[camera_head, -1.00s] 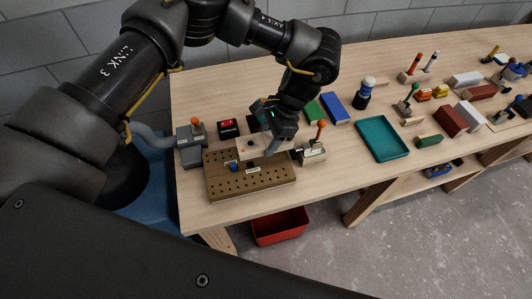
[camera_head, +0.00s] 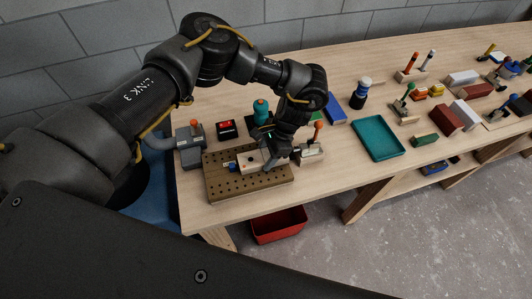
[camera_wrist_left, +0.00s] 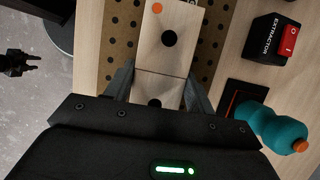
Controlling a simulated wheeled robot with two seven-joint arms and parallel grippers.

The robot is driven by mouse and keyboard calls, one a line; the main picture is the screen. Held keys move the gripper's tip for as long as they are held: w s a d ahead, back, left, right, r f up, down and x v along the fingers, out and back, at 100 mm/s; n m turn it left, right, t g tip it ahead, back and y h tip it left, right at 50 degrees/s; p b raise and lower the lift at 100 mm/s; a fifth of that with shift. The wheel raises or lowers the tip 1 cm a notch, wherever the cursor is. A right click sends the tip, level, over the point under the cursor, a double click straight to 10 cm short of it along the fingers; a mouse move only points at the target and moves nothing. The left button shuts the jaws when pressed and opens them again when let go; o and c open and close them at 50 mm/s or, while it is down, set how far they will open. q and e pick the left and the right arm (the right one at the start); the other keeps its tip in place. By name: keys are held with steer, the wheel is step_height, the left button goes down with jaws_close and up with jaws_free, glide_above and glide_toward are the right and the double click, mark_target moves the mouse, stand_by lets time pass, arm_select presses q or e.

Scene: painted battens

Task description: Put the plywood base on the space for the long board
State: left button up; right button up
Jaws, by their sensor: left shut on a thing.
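My left gripper (camera_head: 272,164) is shut on the pale plywood base (camera_head: 250,161). It holds it over the brown perforated board (camera_head: 225,187), lengthwise along the board. I cannot tell whether the base touches the board. In the left wrist view the plywood base (camera_wrist_left: 163,42) lies between the fingers, with dark round spots, an orange dot and a line across it; holes of the perforated board (camera_wrist_left: 122,40) show on both sides. A blue piece (camera_head: 232,167) sits at the base's left end in the head view. A small dark gripper (camera_wrist_left: 20,62), seemingly my right one, shows over the floor.
Orange-handled clamps stand left (camera_head: 189,145) and right (camera_head: 312,150) of the board. A red switch box (camera_head: 226,128) and teal bottle (camera_head: 261,111) stand behind. A teal tray (camera_head: 380,138) lies to the right. A red bin (camera_head: 279,226) is below the table edge.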

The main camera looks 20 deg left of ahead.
arm_select(q)
steer(key=shift+f, duration=0.15)
steer(key=o, duration=1.1)
steer(key=shift+r, duration=0.2)
steer(key=b+v, duration=0.2)
steer(key=v, duration=1)
steer(key=shift+b, duration=0.35)
steer(key=shift+f, duration=0.1)
